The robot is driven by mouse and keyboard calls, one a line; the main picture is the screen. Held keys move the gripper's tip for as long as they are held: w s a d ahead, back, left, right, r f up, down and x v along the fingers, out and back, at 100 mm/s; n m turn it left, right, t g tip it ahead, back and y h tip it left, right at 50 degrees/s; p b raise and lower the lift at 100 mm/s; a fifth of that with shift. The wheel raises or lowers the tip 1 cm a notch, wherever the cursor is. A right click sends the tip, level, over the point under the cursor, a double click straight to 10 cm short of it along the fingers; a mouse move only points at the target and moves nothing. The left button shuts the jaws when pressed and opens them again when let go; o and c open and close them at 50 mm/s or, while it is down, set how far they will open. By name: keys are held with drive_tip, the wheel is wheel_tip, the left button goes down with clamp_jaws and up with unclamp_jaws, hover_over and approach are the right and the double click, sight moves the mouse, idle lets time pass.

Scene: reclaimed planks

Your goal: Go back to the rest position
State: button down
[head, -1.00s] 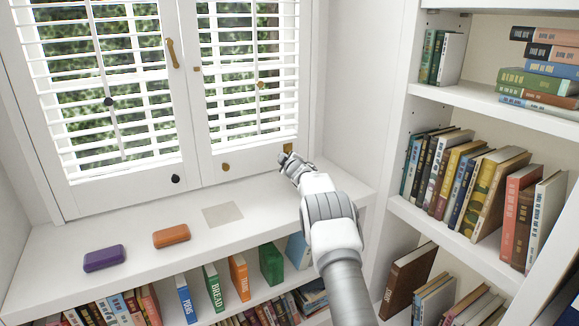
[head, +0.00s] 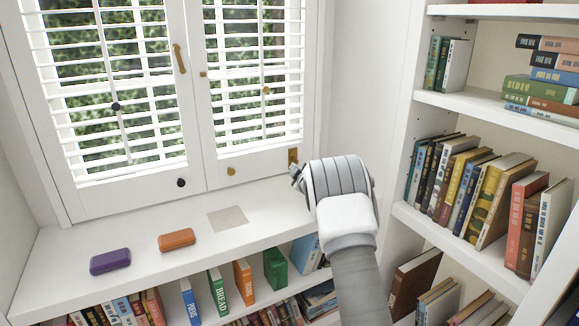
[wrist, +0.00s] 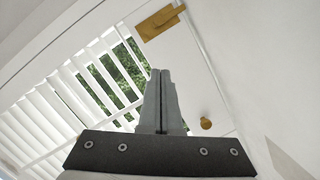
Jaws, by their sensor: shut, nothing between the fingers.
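My gripper (wrist: 162,72) is shut and empty in the wrist view, its two fingers pressed together and pointing toward the shutter's lower corner. In the head view my gripper (head: 297,176) is mostly hidden behind my wrist, above the right part of the white sill (head: 155,262). It is near the brass latch (head: 293,157) at the lower right of the right shutter; whether they touch cannot be told. The latch also shows in the wrist view (wrist: 160,22), apart from the fingers. Both shutters (head: 258,75) look closed.
On the sill lie a purple case (head: 110,261), an orange case (head: 177,240) and a flat beige square (head: 227,218). Books stand below the sill, among them a green one (head: 275,268). A white bookcase (head: 470,98) full of books bounds the right side.

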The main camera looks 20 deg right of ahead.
drive_tip(key=s+a+r+m+g+h, duration=0.15)
drive_tip(key=s+r+m, duration=0.25)
drive_tip(key=s+r, duration=0.5)
drive_tip(key=s+a+r+m+g+h, duration=0.1)
drive_tip(key=s+a+r+m+g, duration=0.15)
drive_tip(key=s+r, duration=0.65)
drive_tip(key=s+a+f+m+g+y, duration=0.1)
drive_tip(key=s+a+f+m+g, duration=0.15)
drive_tip(key=s, duration=1.05)
drive_tip(key=s+a+f+m+g+y, duration=0.1)
drive_tip(key=s+a+f+g, duration=0.2)
drive_tip(key=s, duration=1)
drive_tip(key=s+a+f+m+g, duration=0.15)
drive_tip(key=s+a, duration=0.25)
drive_tip(key=s, duration=0.9)
wheel_tip(320, 180, up, 25)
drive_tip(key=p, duration=2.5)
drive_tip(key=shift+s+d+f, duration=0.15)
drive_tip(key=shift+s+f, duration=0.05)
drive_tip(key=shift+s, duration=0.1)
